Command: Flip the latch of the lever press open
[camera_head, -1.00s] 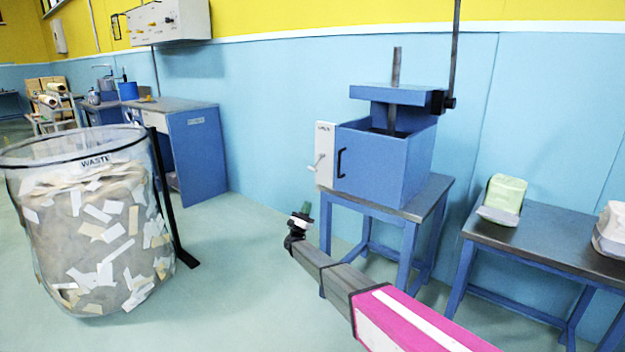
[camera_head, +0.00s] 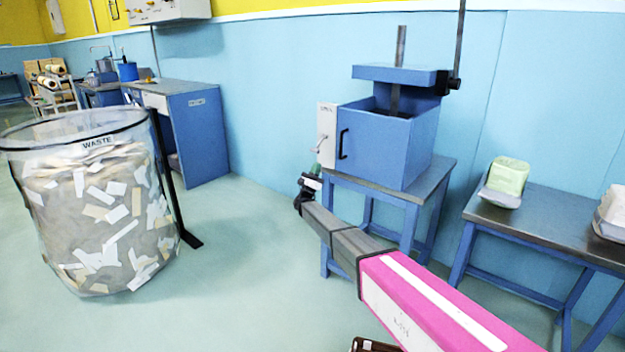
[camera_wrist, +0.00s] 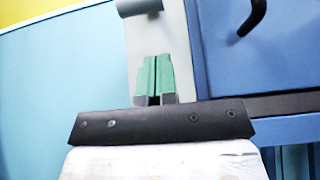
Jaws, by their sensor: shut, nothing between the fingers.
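The blue lever press (camera_head: 385,140) stands on a blue metal stand with a dark top. On its left front is a white latch plate (camera_head: 327,135) with a small pale latch lever (camera_head: 321,143) pointing down to the left. A black handle (camera_head: 343,144) is on the front door. My gripper (camera_head: 317,172) is just below the latch plate. In the wrist view, its green fingertips (camera_wrist: 155,78) are together with nothing between them, in front of the plate. The grey end of the latch lever (camera_wrist: 140,7) shows above the fingertips, apart from them.
A clear waste bin (camera_head: 95,210) full of paper scraps stands at the left. A side table (camera_head: 560,228) at the right holds a green-wrapped pack (camera_head: 508,177) and a pale pack (camera_head: 612,215). The floor between bin and press is clear.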

